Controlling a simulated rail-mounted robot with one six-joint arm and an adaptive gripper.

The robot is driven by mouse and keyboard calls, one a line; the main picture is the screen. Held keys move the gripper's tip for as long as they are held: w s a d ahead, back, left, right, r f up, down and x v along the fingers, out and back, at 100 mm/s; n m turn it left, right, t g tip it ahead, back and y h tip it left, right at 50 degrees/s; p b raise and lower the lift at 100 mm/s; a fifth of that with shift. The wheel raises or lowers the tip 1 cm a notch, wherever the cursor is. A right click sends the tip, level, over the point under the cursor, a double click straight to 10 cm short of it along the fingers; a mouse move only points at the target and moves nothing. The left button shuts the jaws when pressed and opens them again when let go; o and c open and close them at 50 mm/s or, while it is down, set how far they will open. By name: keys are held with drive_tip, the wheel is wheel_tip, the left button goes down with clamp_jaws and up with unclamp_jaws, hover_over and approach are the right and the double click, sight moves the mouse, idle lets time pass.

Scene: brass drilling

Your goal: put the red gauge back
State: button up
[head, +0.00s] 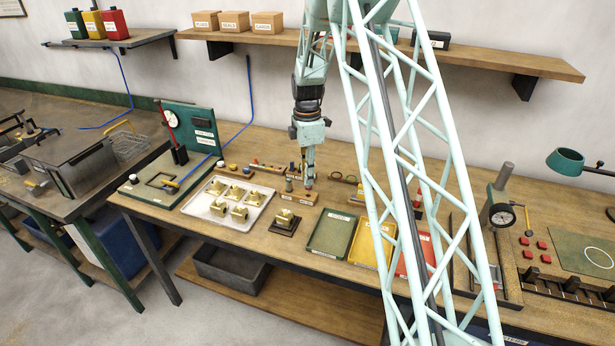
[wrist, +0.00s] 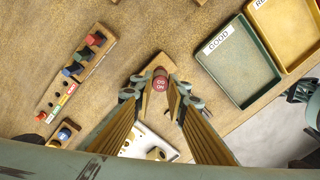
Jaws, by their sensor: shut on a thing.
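My gripper (head: 309,180) points down over the table and is shut on the red gauge (head: 308,187). In the wrist view the red gauge (wrist: 160,83) sits between the fingertips of my gripper (wrist: 160,92), with white lettering on its top. A small wooden block (wrist: 153,66) lies under or just beside it; I cannot tell whether the gauge touches it. In the head view that block (head: 298,196) holds a grey-green peg at its left end. A wooden rack (wrist: 62,88) with coloured labels and several red, blue and dark gauges lies to the left in the wrist view.
A white tray (head: 218,214) of brass parts and a brass part on a dark pad (head: 284,226) lie in front. Green (head: 328,234), yellow (head: 370,246) and red (head: 412,262) trays stand to the right. A small block with a blue-topped piece (wrist: 65,131) is near my gripper.

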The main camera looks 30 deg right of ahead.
drive_tip(key=shift+f+b, duration=1.15)
drive_tip(key=shift+f, duration=0.6)
idle(5.1)
idle(0.4)
drive_tip(key=o, duration=0.8)
drive_tip(key=o, duration=0.4)
drive_tip(key=shift+c, duration=0.2)
